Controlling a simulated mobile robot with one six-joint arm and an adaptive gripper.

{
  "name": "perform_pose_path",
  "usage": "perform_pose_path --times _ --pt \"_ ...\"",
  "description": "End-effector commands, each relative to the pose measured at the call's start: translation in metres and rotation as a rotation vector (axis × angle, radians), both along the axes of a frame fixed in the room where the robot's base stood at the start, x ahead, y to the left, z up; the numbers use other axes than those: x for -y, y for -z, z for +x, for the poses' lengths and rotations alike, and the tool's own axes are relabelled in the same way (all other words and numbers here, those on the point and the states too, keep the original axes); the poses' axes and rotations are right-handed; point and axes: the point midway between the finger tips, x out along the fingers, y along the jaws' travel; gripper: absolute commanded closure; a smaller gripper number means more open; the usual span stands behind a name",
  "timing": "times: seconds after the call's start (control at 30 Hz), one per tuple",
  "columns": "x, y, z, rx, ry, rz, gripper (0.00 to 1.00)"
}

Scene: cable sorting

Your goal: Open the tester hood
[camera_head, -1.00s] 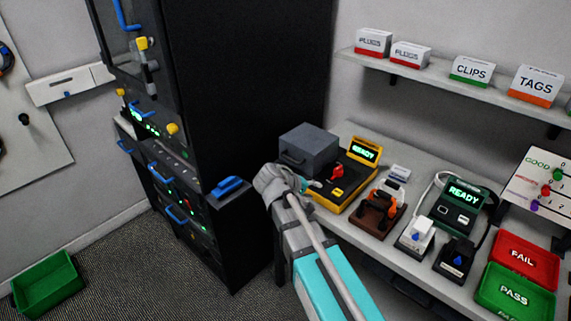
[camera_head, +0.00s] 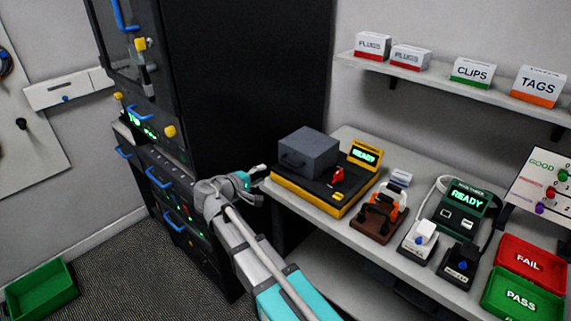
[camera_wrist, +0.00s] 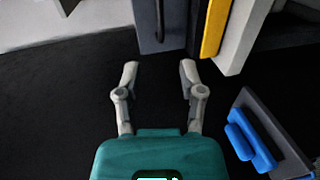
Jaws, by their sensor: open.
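The tester is a yellow-edged unit with a black top (camera_head: 310,184) at the left end of the bench. Its grey box-shaped hood (camera_head: 309,148) is down, with a dark bar handle on its front. In the wrist view the hood (camera_wrist: 174,30) is at the top, with its dark handle (camera_wrist: 160,20) upright in the picture. My gripper (camera_head: 261,183) is left of the tester's near-left corner, apart from it. In the wrist view my gripper (camera_wrist: 159,72) is open and empty, its fingers pointing towards the hood's handle side, with a gap between.
A tall black rack (camera_head: 230,90) stands close on the left. A blue part on a dark ledge (camera_wrist: 250,140) is right of my gripper in the wrist view. A brown fixture (camera_head: 377,222) and a green READY unit (camera_head: 465,205) stand right on the bench (camera_head: 345,135).

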Motion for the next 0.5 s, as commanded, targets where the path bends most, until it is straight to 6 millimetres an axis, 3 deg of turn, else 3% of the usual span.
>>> perform_pose_path --times 0.27,0.5 --pt "0.004 0.002 0.006 -0.001 0.0 0.001 0.49" --pt "0.018 0.008 0.024 0.0 0.002 0.001 0.49"
